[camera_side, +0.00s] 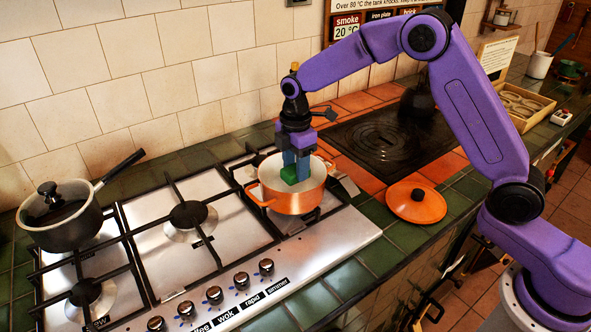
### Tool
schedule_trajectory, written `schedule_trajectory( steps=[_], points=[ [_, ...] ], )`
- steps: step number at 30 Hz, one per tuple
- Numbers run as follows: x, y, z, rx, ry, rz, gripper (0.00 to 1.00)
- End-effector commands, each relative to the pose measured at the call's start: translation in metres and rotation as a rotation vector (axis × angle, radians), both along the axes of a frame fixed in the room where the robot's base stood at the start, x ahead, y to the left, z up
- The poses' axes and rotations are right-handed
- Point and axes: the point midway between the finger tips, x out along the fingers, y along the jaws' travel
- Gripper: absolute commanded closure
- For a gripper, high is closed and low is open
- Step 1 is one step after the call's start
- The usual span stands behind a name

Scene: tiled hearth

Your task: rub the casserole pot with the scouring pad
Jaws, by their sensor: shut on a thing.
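The casserole pot (301,204) is orange outside and pale inside. It stands upright and without its lid on the right part of the steel gas hob. My gripper (296,165) points down into the pot and is shut on the green scouring pad (289,175). The pad is inside the pot's opening, near the middle. I cannot tell whether its underside touches the pot's floor. The gripper hides part of the pad and the far inner wall.
An orange lid (416,202) lies on the green tiles right of the pot. A dark saucepan (62,215) stands at the hob's left, its handle pointing up right. A black hotplate (390,137) lies behind the lid. Knobs (240,279) line the hob's front.

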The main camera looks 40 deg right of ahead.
Motion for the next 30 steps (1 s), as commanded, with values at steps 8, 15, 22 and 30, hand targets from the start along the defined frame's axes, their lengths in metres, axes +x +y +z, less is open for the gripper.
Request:
schedule_trajectory(
  steps=[8,15,22,30],
  points=[
    [0.000,0.000,0.000,0.000,0.000,-0.001,0.78],
    [0.001,0.000,0.013,0.001,-0.002,-0.001,0.78],
    [0.000,-0.001,0.029,0.000,0.000,-0.001,0.78],
    [0.000,0.000,0.030,0.000,0.000,-0.001,0.78]
  ],
)
